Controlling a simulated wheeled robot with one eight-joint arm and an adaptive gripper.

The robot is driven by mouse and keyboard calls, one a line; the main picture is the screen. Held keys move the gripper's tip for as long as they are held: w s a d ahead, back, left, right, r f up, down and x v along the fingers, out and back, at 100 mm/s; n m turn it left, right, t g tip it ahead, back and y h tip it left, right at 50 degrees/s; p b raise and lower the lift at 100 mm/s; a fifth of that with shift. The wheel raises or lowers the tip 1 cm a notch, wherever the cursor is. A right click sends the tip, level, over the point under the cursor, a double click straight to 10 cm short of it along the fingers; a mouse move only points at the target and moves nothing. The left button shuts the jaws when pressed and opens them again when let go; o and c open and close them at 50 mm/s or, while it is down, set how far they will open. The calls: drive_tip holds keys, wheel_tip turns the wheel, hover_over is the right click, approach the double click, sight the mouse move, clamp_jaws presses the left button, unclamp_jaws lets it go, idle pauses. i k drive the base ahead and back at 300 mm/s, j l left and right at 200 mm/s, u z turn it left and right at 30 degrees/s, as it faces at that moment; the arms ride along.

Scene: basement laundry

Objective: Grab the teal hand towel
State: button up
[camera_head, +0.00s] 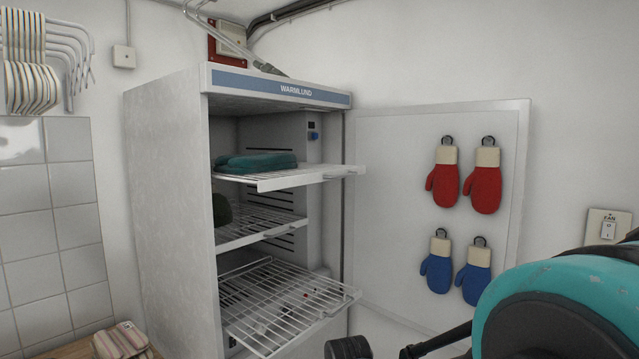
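The teal hand towel (256,161) lies folded on the top wire shelf (290,180) of the open drying cabinet, towards the left side. Its near edge faces the open front, and nothing touches it from my side. No fingertips of my gripper can be made out. A large teal and black link of my arm fills the lower right corner, well apart from the towel. Dark parts show at the bottom edge, but I cannot tell what they are.
The cabinet (165,190) has lower wire shelves (285,300) pulled partly out; a dark item (221,209) sits on the middle one. Its open door (400,200) carries red mitts (485,185) and blue mitts (437,270). A striped cloth bundle (122,341) lies at lower left.

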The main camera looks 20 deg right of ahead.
sight(234, 165)
drive_tip(key=k+j+z, duration=0.15)
drive_tip(key=j, duration=0.35)
drive_tip(key=k+j+z, duration=0.15)
drive_tip(key=j, duration=0.35)
drive_tip(key=k+j+z, duration=0.15)
drive_tip(key=k+j, duration=0.2)
drive_tip(key=k+j+z, duration=0.15)
drive_tip(key=k+j, duration=0.15)
drive_tip(key=j, duration=0.25)
